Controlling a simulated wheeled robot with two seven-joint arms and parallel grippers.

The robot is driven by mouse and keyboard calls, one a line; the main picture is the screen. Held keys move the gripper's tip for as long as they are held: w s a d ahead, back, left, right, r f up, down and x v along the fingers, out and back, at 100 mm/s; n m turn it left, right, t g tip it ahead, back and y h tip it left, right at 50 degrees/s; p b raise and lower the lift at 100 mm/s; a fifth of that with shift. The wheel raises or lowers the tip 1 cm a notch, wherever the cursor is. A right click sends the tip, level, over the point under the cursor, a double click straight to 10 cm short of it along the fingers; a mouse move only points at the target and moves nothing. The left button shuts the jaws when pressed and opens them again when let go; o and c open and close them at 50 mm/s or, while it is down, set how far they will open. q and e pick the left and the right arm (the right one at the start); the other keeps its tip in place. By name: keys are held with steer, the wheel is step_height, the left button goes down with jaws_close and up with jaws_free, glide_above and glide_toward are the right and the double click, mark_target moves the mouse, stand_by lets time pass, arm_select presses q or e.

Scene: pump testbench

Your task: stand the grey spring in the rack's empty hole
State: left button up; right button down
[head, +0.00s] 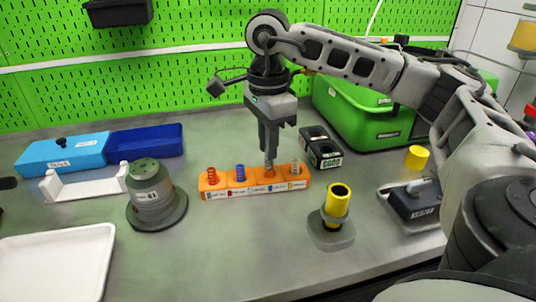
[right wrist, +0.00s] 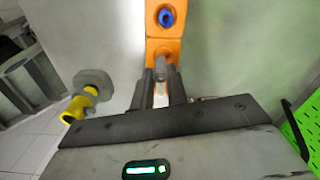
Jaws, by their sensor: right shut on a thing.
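The orange rack (head: 256,190) stands on the bench with a row of labelled holes. A red spring (head: 212,176) stands in its leftmost hole and a blue spring (head: 240,173) in the second. A pale spring or pin (head: 295,167) stands in the rightmost. My right gripper (head: 269,150) points down over the third hole, shut on the grey spring (head: 269,162). The spring looks upright, its lower end at the hole; I cannot tell how deep it sits. The right wrist view shows the grey spring (right wrist: 160,66) between the fingertips, beside the blue spring (right wrist: 166,17).
A black block with holes (head: 321,149) stands close behind the rack's right end. A yellow cylinder on a grey base (head: 337,201) is to the right, a grey domed unit (head: 153,195) to the left. A green case (head: 370,118) stands behind. The bench before the rack is clear.

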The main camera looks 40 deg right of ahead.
step_height(320, 180, down, 3)
steer(key=shift+w+d+f, duration=0.15)
steer(key=shift+f, duration=0.05)
arm_select(q)
steer(key=shift+s+f, duration=0.1)
steer(key=shift+f, duration=0.1)
arm_select(e)
steer(key=shift+f, duration=0.1)
steer(key=shift+f, duration=0.1)
steer(key=shift+f, duration=0.15)
steer(key=c, duration=1.4)
jaws_free()
arm_select(q)
steer(key=shift+r, duration=0.3)
arm_select(e)
steer(key=shift+r, duration=0.3)
step_height(320, 180, up, 12)
steer(key=shift+r+p, duration=0.1)
steer(key=shift+p, duration=0.6)
arm_select(q)
steer(key=shift+a+r, duration=0.1)
